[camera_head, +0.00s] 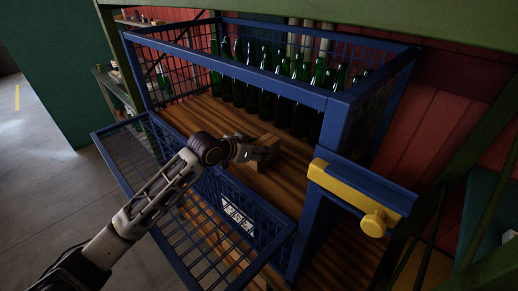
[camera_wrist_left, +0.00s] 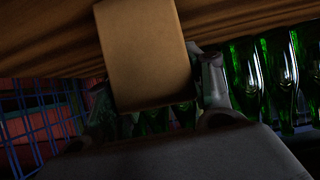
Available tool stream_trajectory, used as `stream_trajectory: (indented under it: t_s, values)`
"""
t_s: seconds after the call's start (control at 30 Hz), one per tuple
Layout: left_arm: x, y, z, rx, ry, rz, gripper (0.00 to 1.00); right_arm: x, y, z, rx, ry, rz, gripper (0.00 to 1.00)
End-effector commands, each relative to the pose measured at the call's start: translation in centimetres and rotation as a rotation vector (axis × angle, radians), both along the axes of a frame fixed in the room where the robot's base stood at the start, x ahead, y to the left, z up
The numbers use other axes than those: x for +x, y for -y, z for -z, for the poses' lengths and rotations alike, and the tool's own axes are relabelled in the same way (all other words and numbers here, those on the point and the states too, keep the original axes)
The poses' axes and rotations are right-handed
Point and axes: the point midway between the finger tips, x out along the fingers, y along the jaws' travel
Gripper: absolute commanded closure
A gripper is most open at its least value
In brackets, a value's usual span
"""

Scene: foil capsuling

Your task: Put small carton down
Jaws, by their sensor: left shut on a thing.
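The small carton (camera_head: 267,152) is a plain brown box over the wooden floor of the blue cage, in front of the bottles. My left gripper (camera_head: 252,151) reaches in over the lowered front and is shut on the carton. In the left wrist view the carton (camera_wrist_left: 145,50) stands between the fingers of my left gripper (camera_wrist_left: 160,95), close to the wooden boards. I cannot tell whether its base touches the boards. The gripper hides part of the carton in the head view. My right gripper is not in view.
Several green bottles (camera_head: 262,88) stand in rows at the back of the blue cage (camera_head: 335,104). A folded-down mesh panel (camera_head: 185,235) hangs at the front. A yellow bar with a knob (camera_head: 345,190) is at the right. Wooden boards (camera_head: 210,112) left of the carton are clear.

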Motion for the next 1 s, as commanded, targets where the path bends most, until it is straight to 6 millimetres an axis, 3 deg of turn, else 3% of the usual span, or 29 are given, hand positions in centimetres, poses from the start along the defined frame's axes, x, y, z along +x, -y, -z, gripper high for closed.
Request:
stream_trajectory:
  t_s: [0.17,0.2,0.33,1.0]
  values:
    - [0.00,0.02,0.16,-0.001,0.001,0.000,0.79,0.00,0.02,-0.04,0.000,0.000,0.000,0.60]
    - [0.00,0.01,0.22,0.000,0.000,0.000,0.45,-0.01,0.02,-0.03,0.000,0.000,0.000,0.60]
    - [0.00,0.00,0.22,0.000,0.000,0.000,0.28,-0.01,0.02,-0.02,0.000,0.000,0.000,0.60]
    - [-0.64,-0.73,-0.60,0.000,0.002,0.000,0.27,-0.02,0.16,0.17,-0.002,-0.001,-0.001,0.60]
